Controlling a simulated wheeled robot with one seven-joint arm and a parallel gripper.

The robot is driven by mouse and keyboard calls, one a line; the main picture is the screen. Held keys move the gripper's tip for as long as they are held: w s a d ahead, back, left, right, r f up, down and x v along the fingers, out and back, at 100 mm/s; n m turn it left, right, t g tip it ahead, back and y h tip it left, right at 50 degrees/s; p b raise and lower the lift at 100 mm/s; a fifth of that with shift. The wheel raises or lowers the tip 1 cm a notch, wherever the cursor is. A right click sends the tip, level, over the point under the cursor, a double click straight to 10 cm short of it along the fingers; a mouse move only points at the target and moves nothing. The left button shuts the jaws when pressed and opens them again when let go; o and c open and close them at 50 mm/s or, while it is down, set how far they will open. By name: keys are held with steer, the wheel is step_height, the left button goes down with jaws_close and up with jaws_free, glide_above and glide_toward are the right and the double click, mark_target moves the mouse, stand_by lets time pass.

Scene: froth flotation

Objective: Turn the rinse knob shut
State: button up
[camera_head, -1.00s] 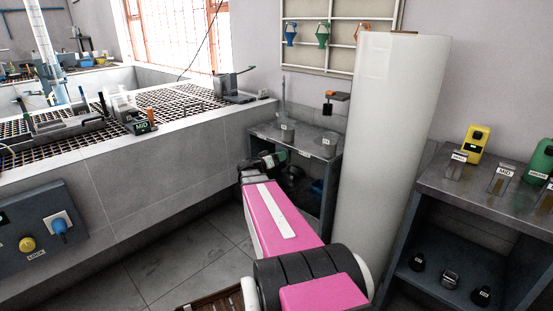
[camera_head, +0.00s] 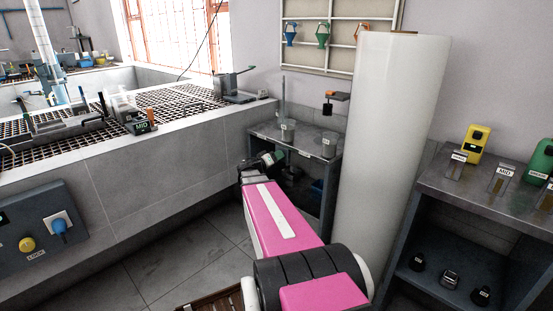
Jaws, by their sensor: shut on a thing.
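My gripper (camera_head: 264,163) is at the end of my pink arm, in front of the small dark bench by the tiled wall. A blue knob (camera_head: 59,225) on a white plate and a yellow knob (camera_head: 27,244) sit on the grey panel (camera_head: 75,254) at the lower left, well away from my gripper.
The small bench (camera_head: 326,149) holds grey cups (camera_head: 288,131). A tall white cylinder (camera_head: 390,150) stands right of it. A dark shelf unit (camera_head: 430,183) is at the right. The tiled tank wall (camera_head: 150,180) runs along the left. Some floor (camera_head: 190,265) is clear.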

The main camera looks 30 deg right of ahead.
steer(key=n, duration=0.7)
steer(key=shift+n, duration=0.3)
steer(key=n, duration=0.3)
steer(key=shift+n, duration=2.2)
steer(key=o, duration=0.9)
steer(key=v, duration=1.1)
steer(key=shift+s+d+f, duration=0.1)
